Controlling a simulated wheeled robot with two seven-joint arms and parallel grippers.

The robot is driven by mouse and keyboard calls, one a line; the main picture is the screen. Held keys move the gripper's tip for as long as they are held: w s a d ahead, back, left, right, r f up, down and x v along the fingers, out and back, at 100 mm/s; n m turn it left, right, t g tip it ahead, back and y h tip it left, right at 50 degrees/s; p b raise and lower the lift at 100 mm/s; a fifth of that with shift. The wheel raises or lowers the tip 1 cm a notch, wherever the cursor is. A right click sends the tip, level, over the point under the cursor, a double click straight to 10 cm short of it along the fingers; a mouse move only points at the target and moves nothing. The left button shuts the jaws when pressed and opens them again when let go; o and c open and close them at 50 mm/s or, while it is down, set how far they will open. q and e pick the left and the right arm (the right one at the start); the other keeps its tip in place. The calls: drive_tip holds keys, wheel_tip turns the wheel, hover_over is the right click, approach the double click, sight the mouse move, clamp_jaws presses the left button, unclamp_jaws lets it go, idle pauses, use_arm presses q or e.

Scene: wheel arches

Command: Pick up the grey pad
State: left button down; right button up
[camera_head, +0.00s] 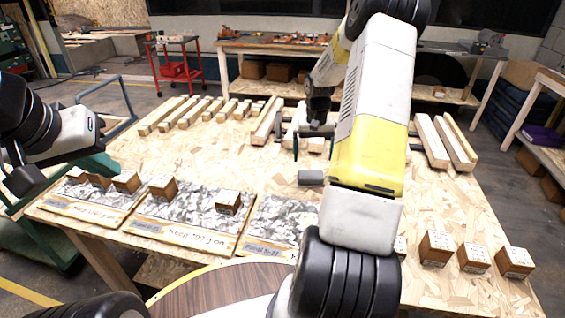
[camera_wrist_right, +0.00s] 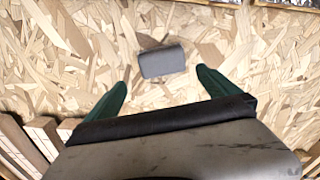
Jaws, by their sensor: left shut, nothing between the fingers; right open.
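The grey pad (camera_head: 311,177) lies flat on the chipboard table, just left of my right forearm in the head view. In the right wrist view the grey pad (camera_wrist_right: 162,61) is a small rounded block, ahead of and between the two green fingertips. My right gripper (camera_wrist_right: 161,82) is open and empty, its fingers spread wider than the pad. It is partly hidden behind my arm in the head view (camera_head: 312,145). My left gripper (camera_head: 102,165) is at the left, shut and empty, near the table's left edge.
Grey-patterned boards (camera_head: 180,217) with small wooden blocks (camera_head: 163,187) lie along the near side. More blocks (camera_head: 436,248) stand at the right. Wooden bars (camera_head: 190,113) line the far side, and light bars (camera_head: 443,142) lie far right. The chipboard around the pad is mostly clear.

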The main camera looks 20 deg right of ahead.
sight(311, 173)
wheel_tip(311, 173, down, 2)
drive_tip(key=shift+w+f, duration=0.1)
drive_tip(key=shift+w, duration=0.05)
drive_tip(key=f, duration=0.6)
drive_tip(key=shift+s+a+f, duration=0.2)
drive_tip(key=shift+a+f, duration=0.05)
drive_tip(key=shift+f, duration=0.15)
drive_tip(key=c, duration=1.2)
